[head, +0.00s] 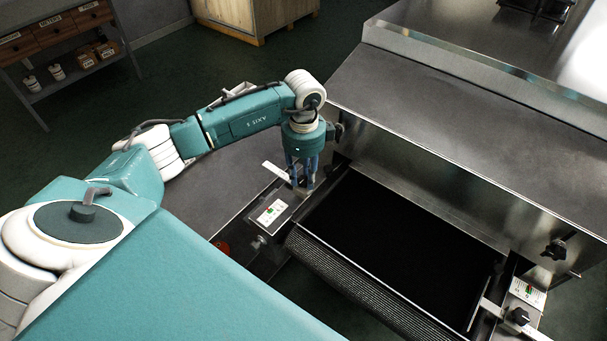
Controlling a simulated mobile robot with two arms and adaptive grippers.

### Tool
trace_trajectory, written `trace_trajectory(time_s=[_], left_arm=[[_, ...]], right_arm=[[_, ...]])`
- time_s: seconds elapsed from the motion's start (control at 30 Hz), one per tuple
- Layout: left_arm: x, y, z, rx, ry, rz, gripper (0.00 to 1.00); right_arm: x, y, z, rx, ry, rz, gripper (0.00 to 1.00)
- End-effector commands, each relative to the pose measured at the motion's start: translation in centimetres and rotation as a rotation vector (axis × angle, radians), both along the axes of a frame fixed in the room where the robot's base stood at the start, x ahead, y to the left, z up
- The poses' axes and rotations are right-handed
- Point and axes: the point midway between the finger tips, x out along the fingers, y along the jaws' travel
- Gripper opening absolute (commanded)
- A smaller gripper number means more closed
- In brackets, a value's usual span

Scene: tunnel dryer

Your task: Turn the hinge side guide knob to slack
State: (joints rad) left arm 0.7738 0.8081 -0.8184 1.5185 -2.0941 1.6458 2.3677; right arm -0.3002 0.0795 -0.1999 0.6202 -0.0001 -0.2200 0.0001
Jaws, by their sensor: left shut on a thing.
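My left gripper (302,184) points down at the left side of the belt, its blue fingers shut on the side guide knob there. The fingers hide nearly all of this knob, so its turn position cannot be read. A pale metal strip (275,172) sticks out to the left beside the fingers. A label plate with a green and red mark (270,211) lies just in front and to the left. A similar black guide knob (519,316) sits on the right side of the belt, by its own label plate (528,292). My right gripper is not in view.
The black belt (400,235) runs between the two sides, with a ribbed front edge (350,285). The steel dryer housing (440,110) rises behind it. A dark star knob (554,249) is on the housing's right. A shelf (60,50) and wooden crate (250,15) stand far back.

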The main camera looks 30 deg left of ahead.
Motion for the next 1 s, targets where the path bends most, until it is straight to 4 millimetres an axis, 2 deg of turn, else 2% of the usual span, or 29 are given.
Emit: trace_trajectory(time_s=[0.5, 0.53, 0.6, 0.63, 0.9, 1.0], left_arm=[[0.13, 0.03, 0.11, 0.0, -0.004, 0.021, 0.01], [0.13, 0.03, 0.11, 0.0, -0.004, 0.021, 0.29], [0.12, 0.03, 0.1, 0.0, -0.004, 0.021, 0.43], [0.11, 0.02, 0.09, 0.0, -0.003, 0.021, 0.46], [0.06, 0.02, 0.1, 0.0, -0.002, 0.019, 0.46], [0.11, 0.0, 0.67, 0.0, -0.003, 0.019, 0.46]], right_arm=[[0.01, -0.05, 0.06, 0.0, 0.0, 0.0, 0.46], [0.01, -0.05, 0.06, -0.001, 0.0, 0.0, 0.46], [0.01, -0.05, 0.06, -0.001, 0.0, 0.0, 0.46], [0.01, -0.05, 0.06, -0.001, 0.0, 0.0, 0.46], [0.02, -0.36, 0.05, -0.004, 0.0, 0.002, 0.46], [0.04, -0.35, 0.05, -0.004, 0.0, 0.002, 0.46]])
